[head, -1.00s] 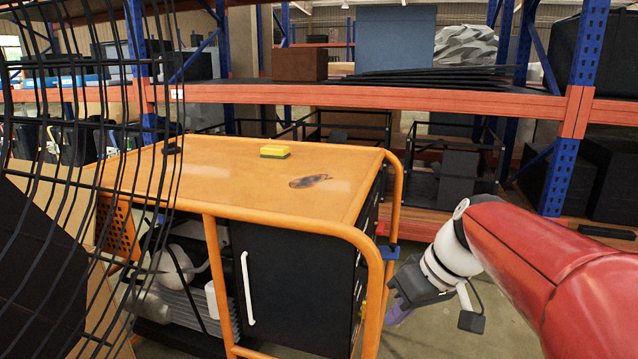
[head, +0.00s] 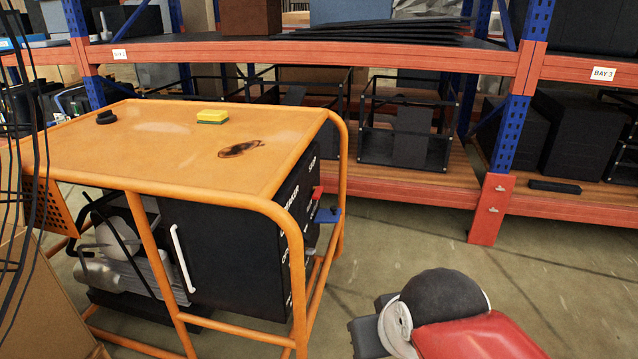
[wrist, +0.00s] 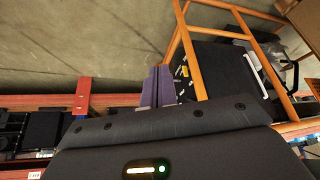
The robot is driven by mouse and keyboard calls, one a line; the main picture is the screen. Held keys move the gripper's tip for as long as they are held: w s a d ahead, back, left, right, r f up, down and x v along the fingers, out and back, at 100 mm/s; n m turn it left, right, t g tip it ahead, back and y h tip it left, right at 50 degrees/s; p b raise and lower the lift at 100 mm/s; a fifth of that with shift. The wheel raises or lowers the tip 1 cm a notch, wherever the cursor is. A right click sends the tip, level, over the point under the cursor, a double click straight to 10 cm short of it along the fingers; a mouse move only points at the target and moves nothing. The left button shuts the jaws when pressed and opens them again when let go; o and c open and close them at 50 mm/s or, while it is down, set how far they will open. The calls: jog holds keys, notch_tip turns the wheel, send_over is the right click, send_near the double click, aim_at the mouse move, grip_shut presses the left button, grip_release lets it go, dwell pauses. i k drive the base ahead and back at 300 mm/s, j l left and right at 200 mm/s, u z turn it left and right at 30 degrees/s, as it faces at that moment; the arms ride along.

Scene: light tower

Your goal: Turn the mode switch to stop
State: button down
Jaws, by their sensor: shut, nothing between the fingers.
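The light tower cart (head: 215,205) has an orange tube frame and a black cabinet, left of centre in the head view. Its narrow right side panel (head: 300,225) carries white lettering, seen at a steep slant. A small red part (head: 317,192) and a blue part (head: 328,215) stick out near it. I cannot tell which part is the mode switch. My gripper (wrist: 158,88) shows purple fingers, shut and empty, in the wrist view. The cart's frame and panel (wrist: 205,68) appear just right of the fingertips, apparently apart from them. In the head view the fingers are out of frame.
A yellow sponge-like block (head: 212,117) and a dark stain lie on the orange top. Orange and blue racking (head: 400,45) with bins runs behind. Concrete floor (head: 420,235) is open right of the cart.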

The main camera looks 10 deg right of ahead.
aim_at(318, 190)
jog(key=i+l+u, duration=0.2)
jog(key=l, duration=0.35)
jog(key=i+l+z, duration=0.1)
jog(key=i+z, duration=0.55)
jog(key=z, duration=0.2)
